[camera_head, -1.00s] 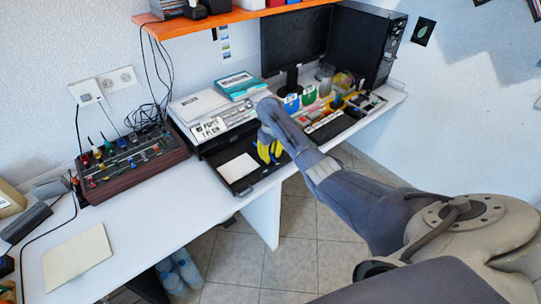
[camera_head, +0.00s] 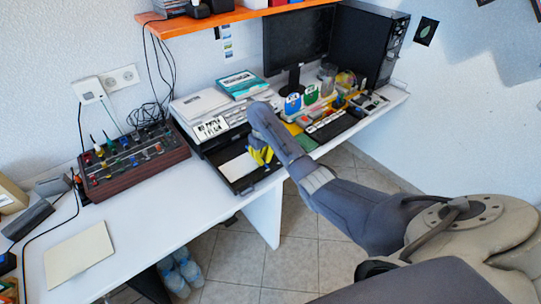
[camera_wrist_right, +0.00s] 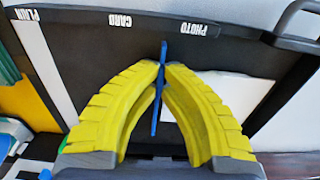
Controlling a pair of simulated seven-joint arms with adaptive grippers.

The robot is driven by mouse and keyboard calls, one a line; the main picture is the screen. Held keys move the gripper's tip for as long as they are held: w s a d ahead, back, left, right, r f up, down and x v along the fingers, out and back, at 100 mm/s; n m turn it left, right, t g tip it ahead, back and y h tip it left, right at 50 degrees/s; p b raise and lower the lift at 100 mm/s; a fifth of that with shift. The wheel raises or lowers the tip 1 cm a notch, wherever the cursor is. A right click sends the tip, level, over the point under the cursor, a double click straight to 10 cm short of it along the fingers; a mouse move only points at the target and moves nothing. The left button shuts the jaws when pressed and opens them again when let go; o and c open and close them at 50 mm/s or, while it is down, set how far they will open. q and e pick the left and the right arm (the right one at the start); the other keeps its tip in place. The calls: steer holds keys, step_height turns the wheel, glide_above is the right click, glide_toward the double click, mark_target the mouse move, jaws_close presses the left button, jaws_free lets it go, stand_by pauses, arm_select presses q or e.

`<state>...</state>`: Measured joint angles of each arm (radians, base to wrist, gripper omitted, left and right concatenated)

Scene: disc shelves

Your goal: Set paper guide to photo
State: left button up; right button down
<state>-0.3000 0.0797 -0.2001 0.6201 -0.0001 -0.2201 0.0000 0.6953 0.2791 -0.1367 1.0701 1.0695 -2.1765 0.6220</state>
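The blue paper guide (camera_wrist_right: 158,90) stands as a thin upright plate in the dark tray (camera_wrist_right: 90,50). White words on the tray's edge read PLAIN, CARD and PHOTO (camera_wrist_right: 199,30). The guide's far end lies about midway between CARD and PHOTO. My right gripper (camera_wrist_right: 161,67) has its yellow fingers closed together at the tips, with the guide between them. In the head view my right gripper (camera_head: 261,155) is over the tray (camera_head: 262,177) pulled out of the printer (camera_head: 205,102), and hides the guide. My left gripper is not in view.
White paper (camera_wrist_right: 222,98) lies in the tray to the right of the guide. A control box with knobs (camera_head: 135,160) stands left. The front-left desk is mostly clear.

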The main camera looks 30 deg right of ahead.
steer(key=shift+s+a, duration=0.2)
steer(key=shift+a, duration=0.75)
steer(key=shift+f, duration=0.1)
steer(key=c, duration=1.6)
jaws_free()
steer(key=shift+r, duration=6)
